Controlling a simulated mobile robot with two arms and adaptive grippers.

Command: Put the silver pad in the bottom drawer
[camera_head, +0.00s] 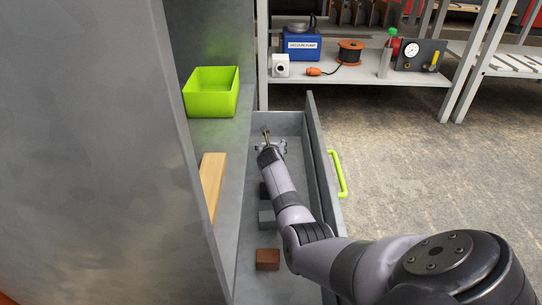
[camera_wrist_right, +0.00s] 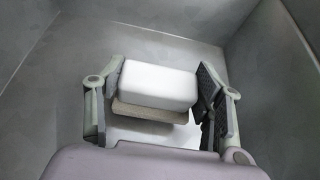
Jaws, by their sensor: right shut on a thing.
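The open drawer (camera_head: 314,150) has grey walls and a bright green handle on its front. My right arm reaches down into it from the lower right. My right gripper (camera_head: 270,146) is at the far end of the drawer, low inside it. In the right wrist view, the right gripper (camera_wrist_right: 158,95) is shut on a pale block, which looks like the silver pad (camera_wrist_right: 158,84), with a finger at each side. Grey drawer walls surround it. I cannot tell whether the pad touches the drawer floor. In the head view the pad cannot be made out clearly. My left gripper is not in view.
In the drawer are a dark block (camera_head: 264,190), a grey block (camera_head: 267,218) and a brown block (camera_head: 268,258). A green bin (camera_head: 211,104) and a wooden board (camera_head: 211,184) are on the shelf to the left. A tall grey panel (camera_head: 95,150) fills the left side.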

